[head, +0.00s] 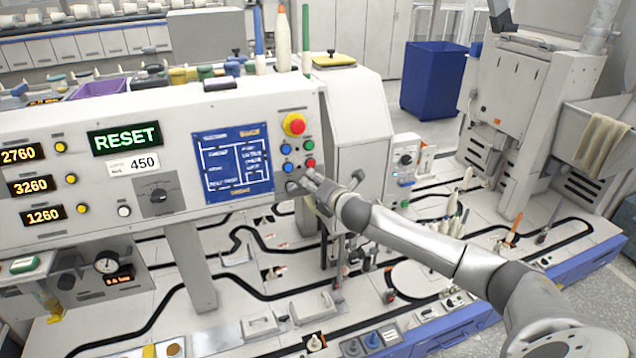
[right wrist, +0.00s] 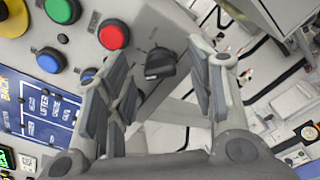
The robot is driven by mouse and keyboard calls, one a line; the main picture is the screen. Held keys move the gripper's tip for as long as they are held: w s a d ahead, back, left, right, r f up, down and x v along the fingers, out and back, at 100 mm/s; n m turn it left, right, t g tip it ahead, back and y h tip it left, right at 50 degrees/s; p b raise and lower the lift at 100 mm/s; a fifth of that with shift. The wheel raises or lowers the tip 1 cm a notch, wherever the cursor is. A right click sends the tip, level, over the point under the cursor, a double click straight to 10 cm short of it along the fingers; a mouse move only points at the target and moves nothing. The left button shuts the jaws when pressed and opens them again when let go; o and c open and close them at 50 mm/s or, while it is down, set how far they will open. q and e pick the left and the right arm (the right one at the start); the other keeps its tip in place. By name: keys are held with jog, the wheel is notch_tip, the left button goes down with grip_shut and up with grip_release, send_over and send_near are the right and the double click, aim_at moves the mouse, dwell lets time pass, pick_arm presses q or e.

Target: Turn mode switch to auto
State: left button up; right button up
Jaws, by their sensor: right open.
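A black rotary switch (right wrist: 160,66) sits on the light grey panel in the right wrist view, below the red button (right wrist: 113,35). Its position marks are too small to read. My right gripper (right wrist: 156,82) is open, with its fingers on either side of the switch in that view; I cannot tell whether they touch it. In the head view, my right gripper (head: 308,186) is at the lower right of the control panel (head: 230,112), and it hides most of this switch. My left gripper is not in view.
A red emergency button (head: 294,124), small coloured buttons and a blue screen (head: 232,162) are close to the right gripper. Another rotary knob (head: 158,198) is further left on the panel. A track table with small parts lies below.

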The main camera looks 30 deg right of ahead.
jog(key=shift+w, duration=0.2)
jog(key=shift+c, duration=0.3)
jog(key=c, duration=1)
